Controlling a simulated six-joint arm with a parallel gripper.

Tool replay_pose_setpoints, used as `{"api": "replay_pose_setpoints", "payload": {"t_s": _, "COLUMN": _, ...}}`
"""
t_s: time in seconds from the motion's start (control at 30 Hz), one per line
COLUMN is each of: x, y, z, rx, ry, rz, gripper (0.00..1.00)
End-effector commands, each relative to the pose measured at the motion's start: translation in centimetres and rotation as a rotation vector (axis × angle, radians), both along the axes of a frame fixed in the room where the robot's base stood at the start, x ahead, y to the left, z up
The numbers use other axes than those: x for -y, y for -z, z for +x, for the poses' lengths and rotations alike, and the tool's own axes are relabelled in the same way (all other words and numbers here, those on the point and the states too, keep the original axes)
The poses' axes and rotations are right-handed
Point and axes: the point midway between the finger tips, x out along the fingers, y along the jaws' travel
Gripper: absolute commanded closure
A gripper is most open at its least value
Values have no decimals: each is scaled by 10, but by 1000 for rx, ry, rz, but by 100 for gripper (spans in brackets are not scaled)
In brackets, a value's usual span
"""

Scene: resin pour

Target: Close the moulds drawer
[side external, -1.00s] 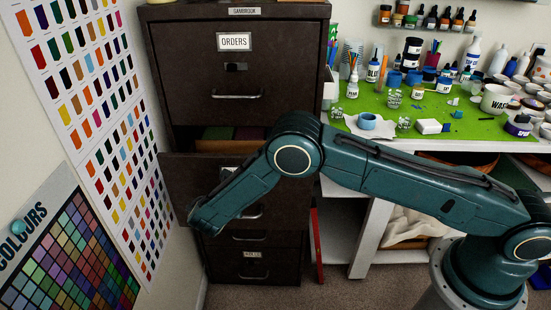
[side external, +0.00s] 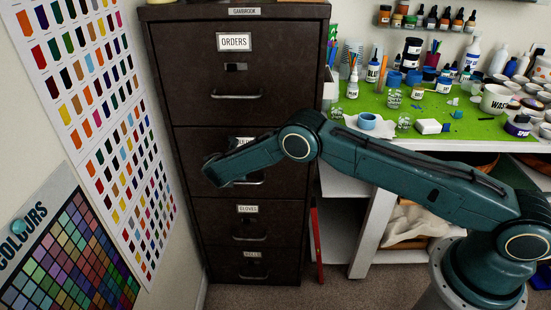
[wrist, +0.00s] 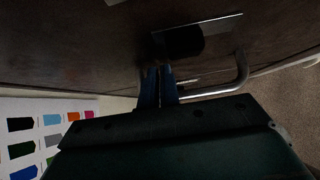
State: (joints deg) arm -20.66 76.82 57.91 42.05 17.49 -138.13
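The moulds drawer (side external: 284,181) is the second drawer down in the dark brown filing cabinet. Its front looks flush with the drawers above and below, and my arm hides most of its label. My gripper is at the drawer front, hidden behind my wrist in the side view. In the wrist view my gripper (wrist: 159,70) has its two blue fingers close together with nothing between them. The tips are at or very near the drawer front, beside the metal handle (wrist: 242,72) and below the dark catch (wrist: 178,42).
The orders drawer (side external: 190,80) above and the gloves drawer (side external: 200,215) below are closed. A wall with colour charts (side external: 95,100) stands close on the left. A green-topped bench (side external: 470,130) with bottles and cups stands on the right.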

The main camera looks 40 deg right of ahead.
Motion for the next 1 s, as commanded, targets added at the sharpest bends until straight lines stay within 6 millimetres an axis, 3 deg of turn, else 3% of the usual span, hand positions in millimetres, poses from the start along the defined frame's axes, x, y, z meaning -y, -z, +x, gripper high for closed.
{"api": "replay_pose_setpoints", "payload": {"t_s": 0.03, "x": 9, "y": -2, "z": 4, "rx": 13, "ry": 10, "rz": -3, "gripper": 100}}
{"api": "replay_pose_setpoints", "payload": {"t_s": 0.47, "x": 7, "y": -6, "z": 1, "rx": 16, "ry": 12, "rz": -5, "gripper": 100}}
{"api": "replay_pose_setpoints", "payload": {"t_s": 1.0, "x": -32, "y": -50, "z": -33, "rx": 7, "ry": 2, "rz": -2, "gripper": 100}}
